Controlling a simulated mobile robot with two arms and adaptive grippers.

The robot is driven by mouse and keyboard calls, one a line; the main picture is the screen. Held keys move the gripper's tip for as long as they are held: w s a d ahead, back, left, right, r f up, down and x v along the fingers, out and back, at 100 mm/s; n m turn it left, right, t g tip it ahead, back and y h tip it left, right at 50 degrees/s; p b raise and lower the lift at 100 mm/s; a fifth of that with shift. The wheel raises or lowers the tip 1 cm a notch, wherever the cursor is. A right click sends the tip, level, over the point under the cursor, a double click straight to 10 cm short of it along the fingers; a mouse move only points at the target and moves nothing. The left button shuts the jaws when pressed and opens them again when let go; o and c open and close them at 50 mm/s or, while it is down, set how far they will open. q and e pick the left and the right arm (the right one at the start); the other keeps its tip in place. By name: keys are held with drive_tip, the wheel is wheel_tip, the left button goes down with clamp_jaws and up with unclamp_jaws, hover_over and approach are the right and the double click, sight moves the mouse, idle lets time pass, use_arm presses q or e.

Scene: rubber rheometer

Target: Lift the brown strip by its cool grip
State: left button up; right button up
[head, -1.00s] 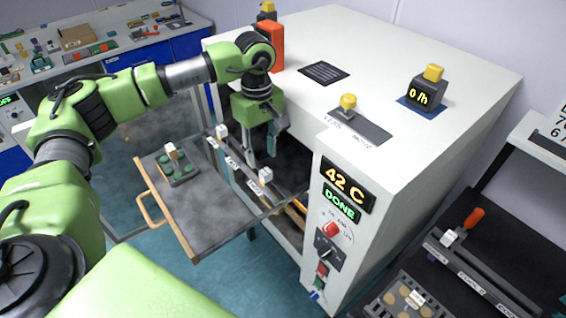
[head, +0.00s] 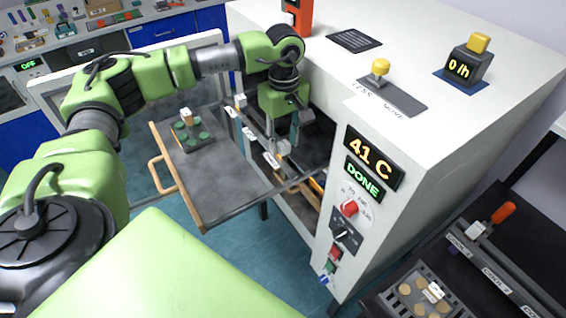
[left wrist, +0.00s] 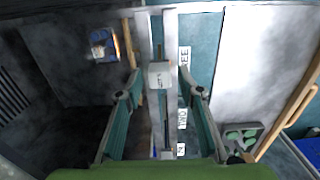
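My left gripper (head: 284,140) reaches down over the labelled rack at the oven's open front. In the left wrist view my left gripper (left wrist: 165,85) is open, with one finger on each side of a small white block (left wrist: 158,75), apart from it. This block (head: 284,147) shows between the fingertips in the head view; it looks like a grip. The strip under it is mostly hidden, and I cannot tell its colour. A narrow tan-brown piece (left wrist: 128,43) shows left of the rack in the wrist view. My right gripper is out of view.
The oven (head: 400,110) shows 41 C and DONE. Another white block (head: 240,100) stands farther along the rack. A dark bench with a slotted rack (head: 500,270) is at right.

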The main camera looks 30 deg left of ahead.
use_arm(q)
clamp_jaws()
drive_tip(key=shift+r+p, duration=1.05)
drive_tip(key=shift+r, duration=0.5)
drive_tip(key=shift+r+p, duration=1.55)
drive_tip(key=shift+r, duration=1.1)
drive_tip(key=shift+r+p, duration=0.95)
drive_tip(key=shift+r, duration=0.7)
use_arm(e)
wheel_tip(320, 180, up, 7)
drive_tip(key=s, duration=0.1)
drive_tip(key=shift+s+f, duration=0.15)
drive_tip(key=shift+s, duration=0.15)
